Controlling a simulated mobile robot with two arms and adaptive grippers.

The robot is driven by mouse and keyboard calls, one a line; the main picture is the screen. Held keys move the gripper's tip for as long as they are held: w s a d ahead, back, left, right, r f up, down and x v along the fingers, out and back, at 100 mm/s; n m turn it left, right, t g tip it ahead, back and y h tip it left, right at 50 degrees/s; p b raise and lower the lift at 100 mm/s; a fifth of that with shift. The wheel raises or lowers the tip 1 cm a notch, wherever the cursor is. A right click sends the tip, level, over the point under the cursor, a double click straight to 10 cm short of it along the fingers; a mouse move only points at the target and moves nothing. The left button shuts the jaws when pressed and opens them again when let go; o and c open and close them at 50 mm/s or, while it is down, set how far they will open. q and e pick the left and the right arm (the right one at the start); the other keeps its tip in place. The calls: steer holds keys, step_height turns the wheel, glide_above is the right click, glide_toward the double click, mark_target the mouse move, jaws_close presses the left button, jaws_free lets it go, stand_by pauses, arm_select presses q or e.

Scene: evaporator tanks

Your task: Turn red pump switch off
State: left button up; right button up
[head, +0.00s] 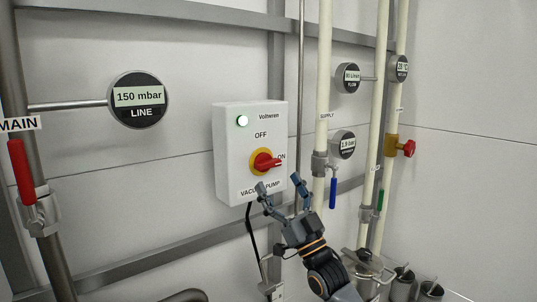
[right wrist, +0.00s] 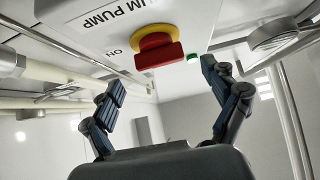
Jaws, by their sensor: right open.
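The red pump switch (head: 265,161) is a red rotary knob on a yellow base, on the front of the white vacuum pump box (head: 229,172). Its handle points right, at the ON label, and a light on the box is lit green. In the right wrist view the switch (right wrist: 158,50) shows ahead, between and beyond the fingers. My right gripper (head: 281,184) is open and empty, just below and to the right of the switch, apart from it. It also shows in the right wrist view (right wrist: 172,90). My left gripper is not in view.
A round LINE gauge (head: 139,99) reads 150 mbar on the left. A red MAIN valve lever (head: 21,171) hangs on the left pipe. Pale vertical pipes (head: 323,75) with a blue lever (head: 333,192) and gauges stand close right of the box. A black cable (head: 252,228) hangs below it.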

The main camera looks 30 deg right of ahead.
mark_target(269, 161)
steer(key=p+x, duration=0.2)
steer(key=x, duration=0.4)
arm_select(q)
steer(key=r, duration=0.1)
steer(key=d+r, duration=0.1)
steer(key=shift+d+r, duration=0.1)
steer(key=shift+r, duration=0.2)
arm_select(e)
steer(key=shift+c, duration=0.4)
steer(key=shift+f+y, duration=0.1)
steer(key=shift+y, duration=0.2)
steer(key=c, duration=1.1)
